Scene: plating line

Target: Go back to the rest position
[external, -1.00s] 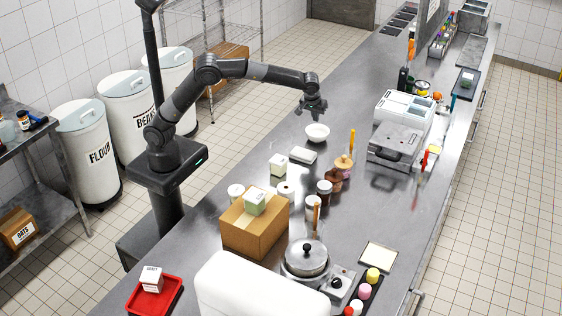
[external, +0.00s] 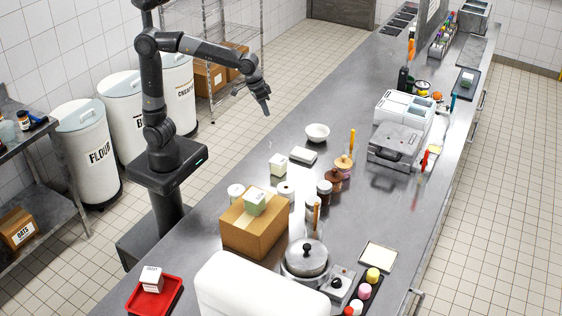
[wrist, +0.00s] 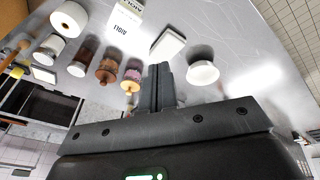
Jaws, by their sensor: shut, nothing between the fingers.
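My gripper (external: 266,111) is up above the left edge of the steel counter, to the left of the white bowl (external: 317,132). It points down and slightly to the right, and nothing is held in it. In the wrist view my gripper (wrist: 160,68) shows its two fingers pressed together. The white bowl also shows in the wrist view (wrist: 202,72), to the right of the fingers and apart from them.
The steel counter (external: 345,195) carries a white block (external: 304,156), several jars, a cardboard box (external: 250,232) and a pot (external: 305,258). A wire shelf (external: 232,30) and white bins (external: 90,150) stand left of it. The air around my arm is clear.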

